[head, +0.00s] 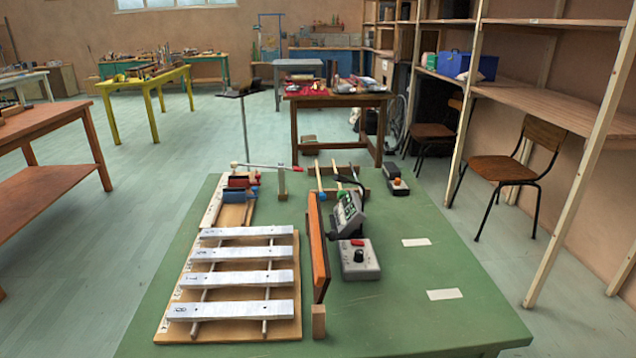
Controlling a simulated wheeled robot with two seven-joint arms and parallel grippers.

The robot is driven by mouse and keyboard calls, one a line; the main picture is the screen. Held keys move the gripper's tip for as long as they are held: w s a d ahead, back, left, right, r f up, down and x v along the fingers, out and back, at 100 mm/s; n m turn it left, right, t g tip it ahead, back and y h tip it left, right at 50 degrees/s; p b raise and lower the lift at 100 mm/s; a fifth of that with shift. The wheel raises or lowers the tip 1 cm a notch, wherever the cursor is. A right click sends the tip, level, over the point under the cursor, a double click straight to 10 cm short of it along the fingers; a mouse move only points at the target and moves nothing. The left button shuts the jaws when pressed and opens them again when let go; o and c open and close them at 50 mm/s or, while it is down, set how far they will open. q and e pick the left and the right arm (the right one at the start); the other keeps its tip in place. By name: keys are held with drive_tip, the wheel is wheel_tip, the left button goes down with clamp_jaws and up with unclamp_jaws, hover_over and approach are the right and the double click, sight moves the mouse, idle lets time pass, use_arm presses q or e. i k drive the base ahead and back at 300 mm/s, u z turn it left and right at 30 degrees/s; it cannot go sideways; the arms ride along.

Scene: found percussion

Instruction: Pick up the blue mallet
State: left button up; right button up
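Two pale mallet sticks lie side by side on a small wooden rack (355,172) at the far middle of the green table. The left one ends in a small round blue-looking head, which I take to be the blue mallet (322,195). The other mallet (340,194) has a greenish head, partly hidden by the tilted display. The heads are small, so the colours are not fully certain. Neither of my grippers shows in the head view.
On the green table (400,315), a metal-bar xylophone (240,279) fills the left. An upright orange panel (317,247), a tilted display (349,214) and a grey control box (360,262) stand nearer than the mallets. A red-tipped stick (262,167) lies across a post. The right side is mostly clear.

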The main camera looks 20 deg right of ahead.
sight(319, 177)
drive_tip(key=u, duration=0.95)
drive_tip(key=k, duration=1.2)
drive_tip(key=u, duration=0.85)
drive_tip(key=i, duration=1.3)
drive_tip(key=z, duration=0.8)
drive_tip(key=i, duration=3.3)
drive_tip(key=z, duration=0.95)
drive_tip(key=i, duration=2.75)
drive_tip(key=z, duration=2.1)
drive_tip(key=i, duration=1.5)
drive_tip(key=z, duration=1.4)
